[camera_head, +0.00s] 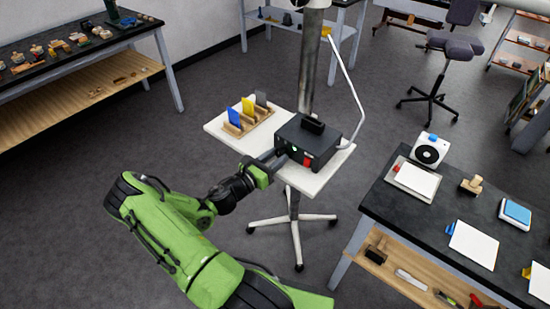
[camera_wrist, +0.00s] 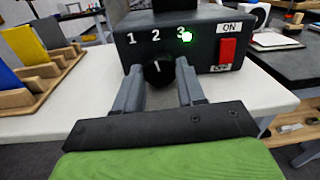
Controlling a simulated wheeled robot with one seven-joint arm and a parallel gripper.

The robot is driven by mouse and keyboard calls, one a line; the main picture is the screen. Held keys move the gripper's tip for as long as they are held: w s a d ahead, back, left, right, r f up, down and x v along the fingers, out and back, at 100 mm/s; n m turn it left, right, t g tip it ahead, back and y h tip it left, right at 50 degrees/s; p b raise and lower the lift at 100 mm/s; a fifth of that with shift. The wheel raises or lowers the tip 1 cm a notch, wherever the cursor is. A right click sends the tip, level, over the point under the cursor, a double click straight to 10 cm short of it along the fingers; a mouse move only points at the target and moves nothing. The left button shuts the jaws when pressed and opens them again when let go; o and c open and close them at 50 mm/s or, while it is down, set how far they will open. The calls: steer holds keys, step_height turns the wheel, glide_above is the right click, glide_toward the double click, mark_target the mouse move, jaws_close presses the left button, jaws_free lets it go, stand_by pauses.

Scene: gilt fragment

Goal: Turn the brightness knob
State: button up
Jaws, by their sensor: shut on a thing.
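The brightness knob (camera_wrist: 158,72) is a round black dial with a white pointer line, on the front of a black box (camera_wrist: 200,52). The pointer looks close to upright, tilted slightly right. My gripper (camera_wrist: 158,84) has its two grey fingers on either side of the knob, shut on it. In the head view my gripper (camera_head: 279,163) reaches the front of the box (camera_head: 308,139), and the knob is hidden there.
A red switch (camera_wrist: 227,50) marked ON is right of the knob. The box stands on a small white table (camera_head: 318,181) on a wheeled stand. A wooden rack (camera_head: 236,130) with blue, yellow and grey cards is to its left. A black workbench (camera_head: 400,213) is at the right.

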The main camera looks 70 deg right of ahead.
steer(key=shift+m, duration=1.5)
steer(key=o, duration=1.1)
steer(key=shift+c, duration=0.2)
steer(key=shift+w+a, duration=0.1)
steer(key=v, duration=1.5)
steer(key=shift+a, duration=0.3)
steer(key=shift+w+r, duration=0.15)
